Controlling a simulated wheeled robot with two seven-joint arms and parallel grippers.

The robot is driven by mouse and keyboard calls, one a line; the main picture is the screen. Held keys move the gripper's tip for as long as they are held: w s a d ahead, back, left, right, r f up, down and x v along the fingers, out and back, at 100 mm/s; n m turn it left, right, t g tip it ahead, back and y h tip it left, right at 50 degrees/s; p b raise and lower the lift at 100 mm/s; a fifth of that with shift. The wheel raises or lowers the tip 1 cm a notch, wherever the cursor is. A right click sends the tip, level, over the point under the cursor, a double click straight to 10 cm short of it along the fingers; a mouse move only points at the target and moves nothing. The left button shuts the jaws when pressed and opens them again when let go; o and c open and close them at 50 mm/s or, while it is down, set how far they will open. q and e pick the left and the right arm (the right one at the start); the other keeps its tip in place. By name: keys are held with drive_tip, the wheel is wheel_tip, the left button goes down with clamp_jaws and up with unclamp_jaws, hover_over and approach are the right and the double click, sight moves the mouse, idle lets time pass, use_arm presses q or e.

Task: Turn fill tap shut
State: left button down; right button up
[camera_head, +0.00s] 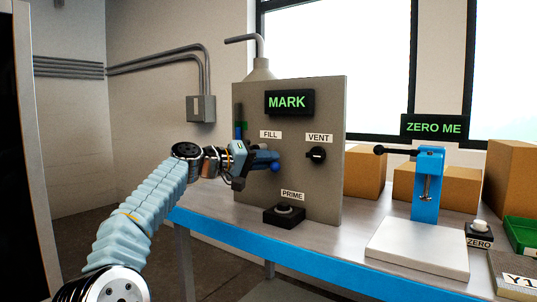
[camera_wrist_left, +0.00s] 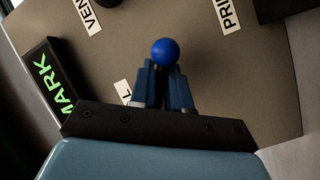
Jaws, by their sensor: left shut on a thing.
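The grey panel (camera_head: 330,110) carries a FILL label (camera_head: 270,134), with the fill tap directly below it. The tap's blue ball (camera_head: 275,168) shows just beyond my left gripper (camera_head: 264,160), whose arm comes in from the left. In the left wrist view the blue ball (camera_wrist_left: 165,51) sits at the tips of my left gripper (camera_wrist_left: 164,78), and the fingers are shut on the tap's handle. The rest of the tap is hidden behind the fingers. My right gripper is not in view.
The panel also holds a black vent knob (camera_head: 316,155), a PRIME button (camera_head: 284,211) at its foot and a MARK display (camera_head: 290,102). To the right stand a blue press (camera_head: 427,185) on a white base (camera_head: 418,247), a ZERO button (camera_head: 480,227) and cardboard boxes (camera_head: 510,175).

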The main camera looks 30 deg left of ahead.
use_arm(q)
drive_tip(key=shift+w+a+f+m+g+y+p, duration=0.1)
drive_tip(key=shift+a+f+m+g+y+p, duration=0.45)
drive_tip(key=shift+m, duration=0.8)
drive_tip(key=shift+a+f+m+g+y+p, duration=0.2)
drive_tip(key=shift+a+m+y+p, duration=0.2)
drive_tip(key=shift+a+m+y, duration=0.55)
drive_tip(key=shift+w+a+f+m+g+y+p, duration=0.1)
drive_tip(key=shift+a+f+m+g+y+p, duration=0.5)
drive_tip(key=shift+m, duration=1.2)
drive_tip(key=shift+d+r+t+y, duration=0.15)
drive_tip(key=shift+r+t+y, duration=0.15)
drive_tip(key=shift+y, duration=0.1)
drive_tip(key=c, duration=1.2)
unclamp_jaws()
drive_tip(key=shift+o, duration=0.2)
